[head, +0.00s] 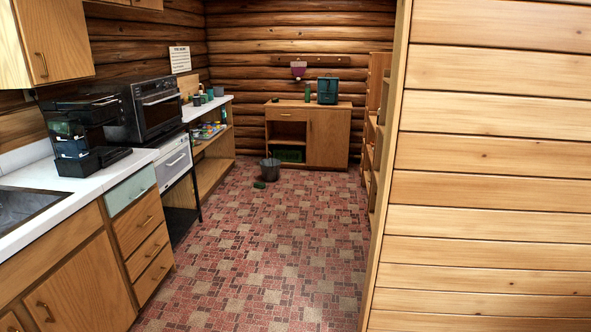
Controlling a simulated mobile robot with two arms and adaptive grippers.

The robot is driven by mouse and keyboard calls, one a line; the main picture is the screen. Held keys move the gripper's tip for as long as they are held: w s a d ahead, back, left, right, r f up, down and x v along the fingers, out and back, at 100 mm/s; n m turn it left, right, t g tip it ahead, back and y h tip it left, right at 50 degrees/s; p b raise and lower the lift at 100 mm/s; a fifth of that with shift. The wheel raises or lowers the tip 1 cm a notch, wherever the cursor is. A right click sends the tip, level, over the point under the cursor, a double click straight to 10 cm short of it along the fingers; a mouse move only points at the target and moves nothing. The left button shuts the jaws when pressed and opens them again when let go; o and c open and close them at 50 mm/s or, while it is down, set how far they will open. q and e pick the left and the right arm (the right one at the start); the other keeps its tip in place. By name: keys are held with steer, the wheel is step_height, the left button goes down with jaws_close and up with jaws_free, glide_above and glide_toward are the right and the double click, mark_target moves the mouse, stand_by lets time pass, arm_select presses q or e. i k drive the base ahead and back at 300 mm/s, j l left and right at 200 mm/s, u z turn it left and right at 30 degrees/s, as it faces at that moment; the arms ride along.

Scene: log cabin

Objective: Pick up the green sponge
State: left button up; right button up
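A small green object (259,185), which looks like the green sponge, lies on the red and tan tiled floor toward the back of the room. It is just in front and to the left of a grey bucket (270,168), close to it; I cannot tell if they touch. It is small in the head view, so its details are unclear. Neither of my grippers shows in the head view.
A plank wall (490,170) fills the right. The tiled floor (265,260) between is clear up to the bucket. A wooden cabinet (328,138) stands at the back.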

mark_target(261, 186)
steer(key=i+j, duration=0.25)
steer(key=i, duration=0.2)
steer(key=i+j+u, duration=0.1)
steer(key=i+j, duration=0.4)
steer(key=i, duration=0.35)
steer(key=i+j+u, duration=0.1)
steer(key=i+j, duration=0.15)
steer(key=i, duration=0.15)
steer(key=i+j+z, duration=0.2)
steer(key=i, duration=1.7)
steer(key=i+u, duration=0.2)
steer(key=i, duration=0.9)
steer(key=i+l+u, duration=0.1)
steer(key=i+u, duration=0.15)
steer(key=i, duration=0.9)
